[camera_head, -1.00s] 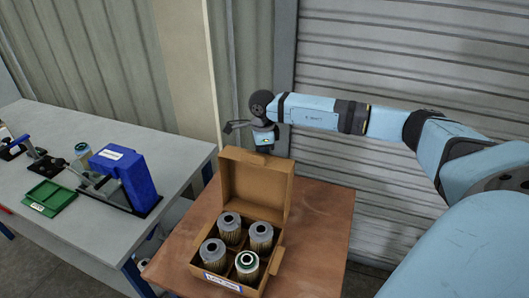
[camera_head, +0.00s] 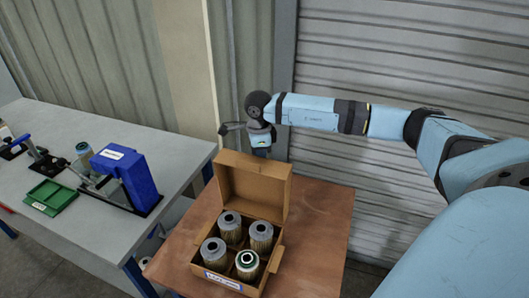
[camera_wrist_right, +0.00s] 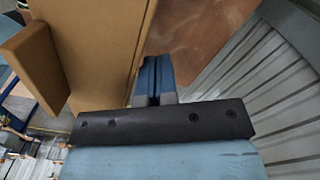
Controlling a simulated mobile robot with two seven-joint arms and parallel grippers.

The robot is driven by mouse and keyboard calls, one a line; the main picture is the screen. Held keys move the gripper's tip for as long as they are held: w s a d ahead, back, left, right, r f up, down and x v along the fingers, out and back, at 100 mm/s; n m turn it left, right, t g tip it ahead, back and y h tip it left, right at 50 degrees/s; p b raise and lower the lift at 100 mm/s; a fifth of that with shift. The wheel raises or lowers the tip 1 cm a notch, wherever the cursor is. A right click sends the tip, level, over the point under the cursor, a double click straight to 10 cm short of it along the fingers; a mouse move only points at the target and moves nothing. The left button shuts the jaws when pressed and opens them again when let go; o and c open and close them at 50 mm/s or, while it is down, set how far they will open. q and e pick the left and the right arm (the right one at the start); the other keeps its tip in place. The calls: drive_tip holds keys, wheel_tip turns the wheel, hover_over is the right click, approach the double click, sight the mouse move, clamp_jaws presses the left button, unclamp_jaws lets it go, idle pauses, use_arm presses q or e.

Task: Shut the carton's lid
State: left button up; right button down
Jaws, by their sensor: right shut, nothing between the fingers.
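The cardboard carton (camera_head: 262,283) stands on the brown table with its lid (camera_head: 254,188) raised, leaning a little back. Several filter cartridges (camera_head: 230,228) stand upright in its compartments; one has a green ring on top. My right gripper (camera_head: 262,153) is behind the lid near its top edge, its fingertips hidden by the lid. In the right wrist view my gripper (camera_wrist_right: 154,80) has its blue fingers together, close beside the lid's cardboard face (camera_wrist_right: 95,50); whether they touch it I cannot tell. My left gripper is not in view.
A grey workbench (camera_head: 110,230) at the left holds a blue box-like fixture (camera_head: 128,175) and a green tray (camera_head: 50,197). The brown table (camera_head: 318,230) is clear to the right of the carton. A ribbed shutter wall (camera_head: 400,70) stands behind.

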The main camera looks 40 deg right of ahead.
sight(255, 157)
drive_tip(key=shift+s+a+r, duration=0.25)
drive_tip(key=shift+s+a, duration=0.1)
drive_tip(key=shift+a, duration=0.3)
drive_tip(key=shift+s+a+r, duration=0.2)
drive_tip(key=shift+s+a, duration=0.1)
drive_tip(key=shift+a, duration=0.35)
drive_tip(key=shift+s+a+r, duration=0.1)
drive_tip(key=shift+s+a, duration=0.25)
drive_tip(key=shift+a, duration=0.35)
drive_tip(key=shift+s+a+r, duration=0.1)
drive_tip(key=shift+s+a, duration=0.25)
drive_tip(key=shift+a, duration=0.4)
drive_tip(key=shift+s+a, duration=0.15)
drive_tip(key=shift+a, duration=0.05)
wheel_tip(255, 157, up, 10)
drive_tip(key=d+p, duration=0.1)
drive_tip(key=p, duration=0.3)
drive_tip(key=shift+w+d, duration=0.4)
drive_tip(key=shift+w, duration=0.05)
